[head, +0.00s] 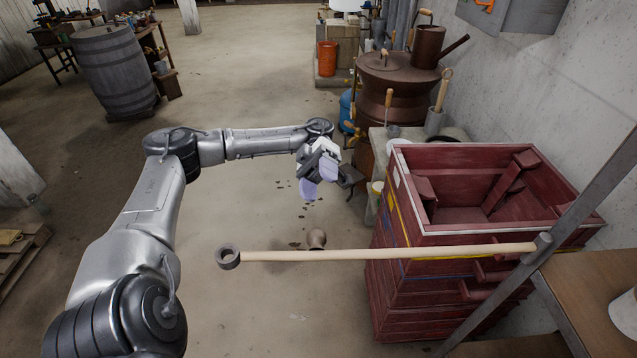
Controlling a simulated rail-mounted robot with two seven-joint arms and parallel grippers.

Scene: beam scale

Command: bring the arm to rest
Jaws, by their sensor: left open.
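My left arm reaches in from the left, and my left gripper (320,180) hangs over the open floor in the middle of the view. It is open and shows nothing between its fingers. The pale wooden beam (390,255) runs nearly level across the lower part of the view. A dark ring (229,257) is at its left end, and its right end meets a grey slanted post (545,243). The gripper appears above the beam in the picture and apart from it. My right gripper is not in view.
A stack of red wooden crates (402,205) stands at the right, behind the beam. A copper boiler (392,78) and a stone ledge are beyond it. A barrel (115,68) stands far left. The central floor is mostly clear.

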